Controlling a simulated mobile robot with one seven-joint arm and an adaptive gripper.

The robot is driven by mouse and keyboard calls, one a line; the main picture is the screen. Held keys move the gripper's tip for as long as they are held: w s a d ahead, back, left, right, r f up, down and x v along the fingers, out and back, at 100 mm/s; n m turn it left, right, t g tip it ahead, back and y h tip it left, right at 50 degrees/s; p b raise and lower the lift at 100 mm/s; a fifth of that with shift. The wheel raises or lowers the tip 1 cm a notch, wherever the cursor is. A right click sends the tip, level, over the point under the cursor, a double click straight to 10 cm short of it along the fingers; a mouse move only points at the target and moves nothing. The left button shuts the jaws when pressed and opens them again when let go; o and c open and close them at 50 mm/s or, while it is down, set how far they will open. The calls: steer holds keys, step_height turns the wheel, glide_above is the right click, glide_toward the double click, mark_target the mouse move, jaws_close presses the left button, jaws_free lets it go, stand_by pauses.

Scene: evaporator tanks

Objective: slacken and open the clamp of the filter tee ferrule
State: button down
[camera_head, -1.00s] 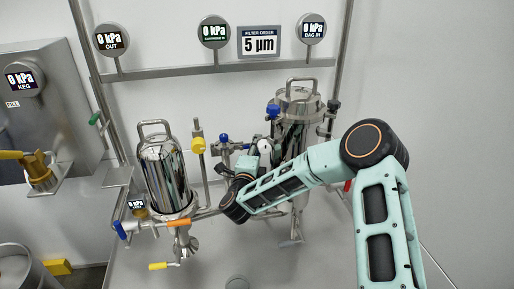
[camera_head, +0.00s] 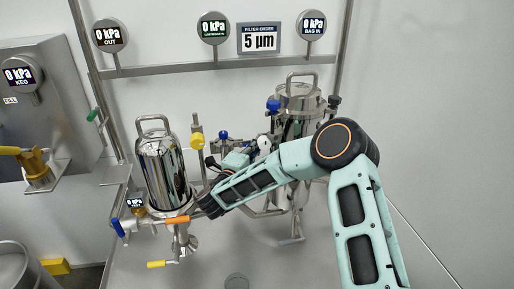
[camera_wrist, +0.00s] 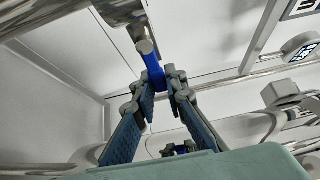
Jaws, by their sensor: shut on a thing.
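In the wrist view my gripper (camera_wrist: 156,82) has its two fingertips closed around a slim blue piece (camera_wrist: 153,68), which runs down from a grey metal cylinder end (camera_wrist: 145,47). I cannot tell whether this piece belongs to the ferrule clamp. In the head view the teal body of my gripper (camera_head: 236,158) is between the two steel filter housings, among the small fittings. The fingertips and what they hold are not clear there. The filter tee ferrule and its clamp cannot be made out with certainty.
The left filter housing (camera_head: 163,170) stands close to my wrist, with an orange handle (camera_head: 175,219) and a yellow handle (camera_head: 161,264) below. The right housing (camera_head: 298,110) stands behind my arm. A yellow-topped fitting (camera_head: 197,140) and a blue knob (camera_head: 223,135) are near my gripper.

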steer(key=shift+s+m+h, duration=0.15)
steer(key=shift+m+h, duration=0.15)
steer(key=shift+h, duration=0.1)
steer(key=c, duration=1.9)
jaws_free()
steer(key=shift+c, duration=0.2)
steer(key=shift+r, duration=0.1)
